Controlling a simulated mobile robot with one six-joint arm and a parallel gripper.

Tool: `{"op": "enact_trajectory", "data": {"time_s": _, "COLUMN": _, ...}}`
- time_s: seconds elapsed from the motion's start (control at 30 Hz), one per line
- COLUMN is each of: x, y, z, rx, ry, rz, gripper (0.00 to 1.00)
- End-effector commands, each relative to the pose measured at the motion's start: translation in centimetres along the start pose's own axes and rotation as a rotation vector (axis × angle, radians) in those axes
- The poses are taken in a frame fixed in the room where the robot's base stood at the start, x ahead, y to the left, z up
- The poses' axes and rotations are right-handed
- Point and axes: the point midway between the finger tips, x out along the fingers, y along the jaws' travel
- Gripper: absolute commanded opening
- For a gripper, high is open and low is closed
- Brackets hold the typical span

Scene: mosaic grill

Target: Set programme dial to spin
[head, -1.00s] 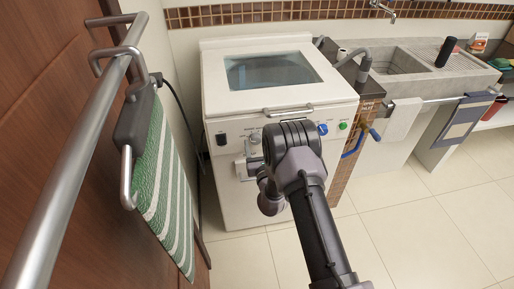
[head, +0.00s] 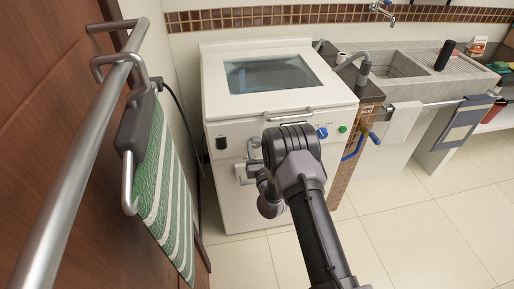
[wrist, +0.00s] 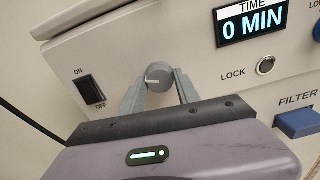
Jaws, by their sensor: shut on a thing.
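The white washing machine (head: 217,185) stands ahead with its lid down. In the wrist view the grey round programme dial (wrist: 159,77) sits on its front panel, with a pale pointer line towards the left. My gripper (wrist: 160,80) is shut on the dial, one grey finger on each side. Any spin mark around the dial is hidden or not readable. In the head view my arm covers much of the panel's middle.
An on/off switch (wrist: 92,90) is left of the dial. A display (wrist: 252,24) reads 0 MIN, above a lock knob (wrist: 266,65). A blue filter piece (wrist: 300,123) is lower right. A wooden door with a rail (head: 75,150) and towel (head: 160,190) stands close on the left.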

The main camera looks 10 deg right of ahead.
Motion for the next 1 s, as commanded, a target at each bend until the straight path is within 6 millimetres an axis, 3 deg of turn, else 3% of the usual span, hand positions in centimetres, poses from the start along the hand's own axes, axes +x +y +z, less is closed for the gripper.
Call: {"op": "enact_trajectory", "data": {"time_s": 1.0, "x": -0.08, "y": 0.02, "z": -0.06, "rx": 0.924, "ry": 0.003, "rz": -0.001, "gripper": 0.0}}
